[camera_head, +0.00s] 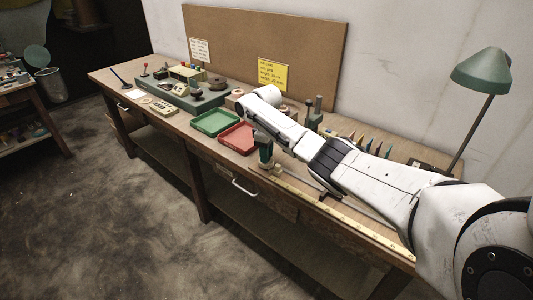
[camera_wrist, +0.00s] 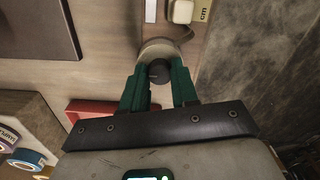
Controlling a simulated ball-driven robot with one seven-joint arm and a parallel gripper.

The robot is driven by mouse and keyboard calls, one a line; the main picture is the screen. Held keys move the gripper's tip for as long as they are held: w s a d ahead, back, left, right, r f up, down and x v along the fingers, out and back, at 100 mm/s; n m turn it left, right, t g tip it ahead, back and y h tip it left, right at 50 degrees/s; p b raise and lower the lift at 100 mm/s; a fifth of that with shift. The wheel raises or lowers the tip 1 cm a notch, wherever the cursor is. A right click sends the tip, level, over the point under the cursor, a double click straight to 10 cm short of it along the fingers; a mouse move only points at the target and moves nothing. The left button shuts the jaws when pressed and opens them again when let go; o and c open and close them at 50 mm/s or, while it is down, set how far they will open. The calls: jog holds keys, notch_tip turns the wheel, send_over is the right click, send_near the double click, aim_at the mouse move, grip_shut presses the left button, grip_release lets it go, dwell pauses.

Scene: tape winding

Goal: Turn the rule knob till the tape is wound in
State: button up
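The rule's round pale case (camera_wrist: 158,49) lies on the bench near its front edge. Its dark round knob (camera_wrist: 159,72) faces the wrist camera. A pale yellow tape marked "cm" (camera_wrist: 203,12) shows beyond the case. In the head view the long tape (camera_head: 340,216) lies stretched along the bench's front edge. My gripper (camera_wrist: 159,76) has a green finger on each side of the knob. Whether both fingers press on it is unclear. In the head view my gripper (camera_head: 265,152) points down at the bench, and the knob cannot be made out there.
A red tray (camera_head: 237,137) and a green tray (camera_head: 215,122) stand left of my gripper. Part of the red tray (camera_wrist: 92,108) shows close to the left finger. A green lamp (camera_head: 482,72) stands at the right. Tools and a grey-green machine (camera_head: 180,97) occupy the bench's back and left.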

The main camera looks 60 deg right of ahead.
grip_shut()
jog(key=shift+r+m, duration=0.1)
jog(key=shift+m, duration=0.3)
